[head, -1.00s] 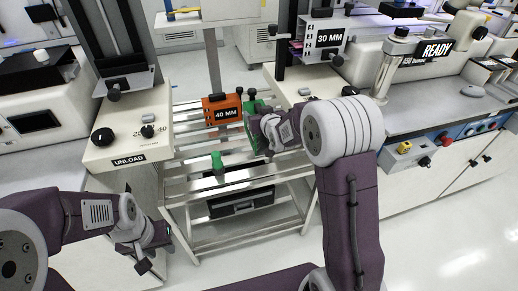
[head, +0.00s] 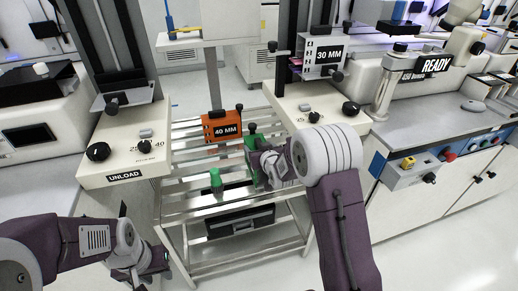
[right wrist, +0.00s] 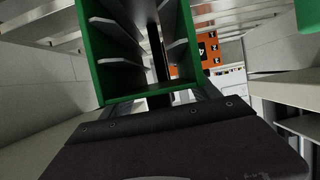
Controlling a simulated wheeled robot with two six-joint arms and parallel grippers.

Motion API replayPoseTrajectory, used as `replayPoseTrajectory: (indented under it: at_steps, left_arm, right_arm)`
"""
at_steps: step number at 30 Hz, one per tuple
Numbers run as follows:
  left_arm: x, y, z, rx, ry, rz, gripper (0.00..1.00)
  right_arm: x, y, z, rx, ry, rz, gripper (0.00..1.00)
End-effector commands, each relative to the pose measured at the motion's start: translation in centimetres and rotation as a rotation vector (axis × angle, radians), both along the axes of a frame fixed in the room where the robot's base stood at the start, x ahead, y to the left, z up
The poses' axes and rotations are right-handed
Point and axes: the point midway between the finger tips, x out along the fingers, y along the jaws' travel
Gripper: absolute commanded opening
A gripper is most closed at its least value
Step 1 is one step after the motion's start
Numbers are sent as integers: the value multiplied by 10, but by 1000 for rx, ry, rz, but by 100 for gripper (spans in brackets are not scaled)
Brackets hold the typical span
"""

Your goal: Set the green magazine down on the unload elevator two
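The green magazine (head: 250,142) is at my right gripper (head: 262,162), over the slatted rack. In the right wrist view the magazine (right wrist: 88,50) fills the upper middle, its slotted inside facing the camera. My right gripper looks shut on it; the fingertips are mostly hidden. The elevator labelled UNLOAD (head: 124,176) stands at the left, with a bare metal platform (head: 128,94) on its dark column. I can read no elevator number. My left gripper (head: 148,268) is low at the left, beside the rack, apart from everything; its finger opening is unclear.
An orange 40 MM magazine (head: 221,128) stands on the rack (head: 190,150), close left of the green one. A white 30 MM magazine (head: 325,56) is on the right elevator (head: 297,110).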

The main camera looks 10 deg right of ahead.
Motion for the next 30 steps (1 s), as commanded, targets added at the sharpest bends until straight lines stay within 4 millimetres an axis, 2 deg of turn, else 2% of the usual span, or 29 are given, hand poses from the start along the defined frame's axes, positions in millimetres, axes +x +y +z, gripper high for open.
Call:
replayPoseTrajectory:
  at_steps: [13, 24, 30]
  left_arm:
    - [0, 0, 4, 0, 0, 0, 36]
    - [0, 0, 17, 0, 0, 0, 36]
    - [0, 0, 19, 0, 0, 0, 36]
  right_arm:
    - [-4, 0, 3, 0, -1, 0, 89]
    - [-69, -5, 24, 1, 0, -1, 89]
    - [-85, -5, 29, 0, 0, -1, 89]
